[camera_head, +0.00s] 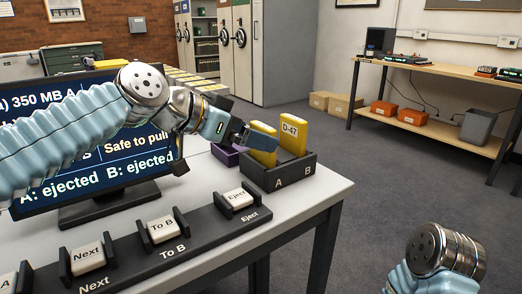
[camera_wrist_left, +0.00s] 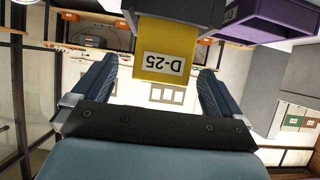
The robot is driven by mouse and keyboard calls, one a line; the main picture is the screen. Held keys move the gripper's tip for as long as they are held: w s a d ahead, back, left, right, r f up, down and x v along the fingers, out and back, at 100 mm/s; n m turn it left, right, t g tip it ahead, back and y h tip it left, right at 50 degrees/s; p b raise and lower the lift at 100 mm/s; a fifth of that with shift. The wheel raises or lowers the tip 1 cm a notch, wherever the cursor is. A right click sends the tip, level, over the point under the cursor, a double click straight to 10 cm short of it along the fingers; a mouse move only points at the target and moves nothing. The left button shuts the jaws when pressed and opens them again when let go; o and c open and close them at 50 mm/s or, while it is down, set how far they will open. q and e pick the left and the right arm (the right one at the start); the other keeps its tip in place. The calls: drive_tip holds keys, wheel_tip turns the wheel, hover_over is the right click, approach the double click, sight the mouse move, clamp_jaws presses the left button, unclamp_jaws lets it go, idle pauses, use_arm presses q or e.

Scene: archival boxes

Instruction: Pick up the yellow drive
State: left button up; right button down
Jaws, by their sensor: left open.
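Two yellow drives stand upright in the dark two-slot dock (camera_head: 281,176). One drive (camera_head: 264,141) is in slot A, partly hidden by my gripper; the other, labelled D-47 (camera_head: 293,137), is in slot B. My left gripper (camera_head: 240,135) reaches in from the left beside the slot A drive. In the left wrist view, the open fingers of the left gripper (camera_wrist_left: 157,70) lie to either side of the yellow drive labelled D-25 (camera_wrist_left: 166,50), with gaps on both sides. My right gripper is out of view; only part of that arm shows at bottom right.
A purple tray (camera_head: 225,154) sits directly left of the dock. A button panel with To B (camera_head: 162,230) and Eject (camera_head: 237,199) keys runs along the desk front. The monitor (camera_head: 95,145) behind my left arm reads "A: ejected B: ejected" and "Safe to pull".

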use_arm(q)
drive_tip(key=x, duration=0.6)
drive_tip(key=shift+w+f, duration=0.2)
drive_tip(key=c, duration=1.1)
